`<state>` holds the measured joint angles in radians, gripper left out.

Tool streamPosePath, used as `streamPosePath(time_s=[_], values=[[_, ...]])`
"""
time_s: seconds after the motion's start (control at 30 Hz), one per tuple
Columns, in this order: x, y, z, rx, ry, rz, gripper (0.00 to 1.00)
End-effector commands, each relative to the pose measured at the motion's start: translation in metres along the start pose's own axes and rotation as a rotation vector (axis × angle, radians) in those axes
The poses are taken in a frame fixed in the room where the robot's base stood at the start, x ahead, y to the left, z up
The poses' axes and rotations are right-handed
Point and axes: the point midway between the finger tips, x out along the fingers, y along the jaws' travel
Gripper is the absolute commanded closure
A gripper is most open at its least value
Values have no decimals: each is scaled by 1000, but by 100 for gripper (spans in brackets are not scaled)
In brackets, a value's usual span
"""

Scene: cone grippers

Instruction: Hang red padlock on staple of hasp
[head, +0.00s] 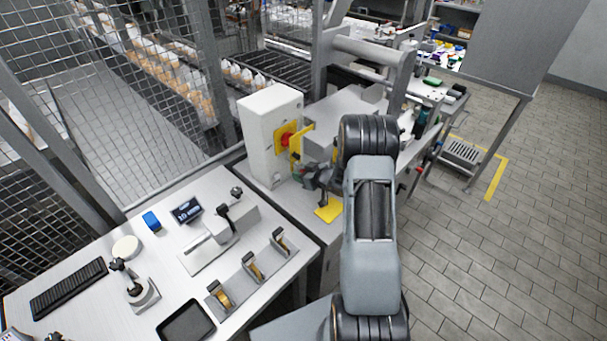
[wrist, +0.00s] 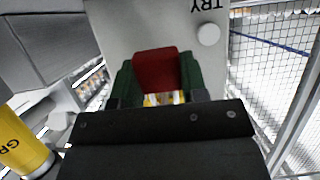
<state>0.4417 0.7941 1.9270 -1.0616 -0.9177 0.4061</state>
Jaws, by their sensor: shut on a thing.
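The red padlock (wrist: 156,70) sits between the green finger pads of my gripper (wrist: 157,82) in the wrist view. The gripper is shut on it. In the head view my gripper (head: 305,172) is close to the front of the white cabinet (head: 268,130), and I cannot make out the padlock there. The cabinet carries a red and yellow part (head: 286,138) and a yellow piece beside it, partly behind my gripper. I cannot make out the hasp's staple clearly. Small yellow and pale bits show just below the padlock in the wrist view, but contact is unclear.
A pale panel (wrist: 125,30) with upside-down lettering and a round knob (wrist: 208,34) is behind the padlock. A yellow cylinder (wrist: 22,143) is at the left. A yellow pad (head: 328,212) lies below my gripper. A bench with several devices stands at the left, beside a mesh fence.

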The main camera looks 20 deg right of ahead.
Motion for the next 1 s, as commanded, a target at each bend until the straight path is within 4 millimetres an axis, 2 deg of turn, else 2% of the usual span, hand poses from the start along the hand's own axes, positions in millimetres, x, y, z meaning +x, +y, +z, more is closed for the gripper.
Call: streamPosePath(time_s=[0.43, 0.47, 0.5, 0.77, 1.0], values=[[4, -4, 2, -4, -4, -9, 85], [4, -4, 2, -4, -4, -9, 59], [4, -4, 2, -4, -4, -9, 55], [3, -2, 2, -3, -3, -5, 30], [3, 0, 0, -3, 0, -2, 30]])
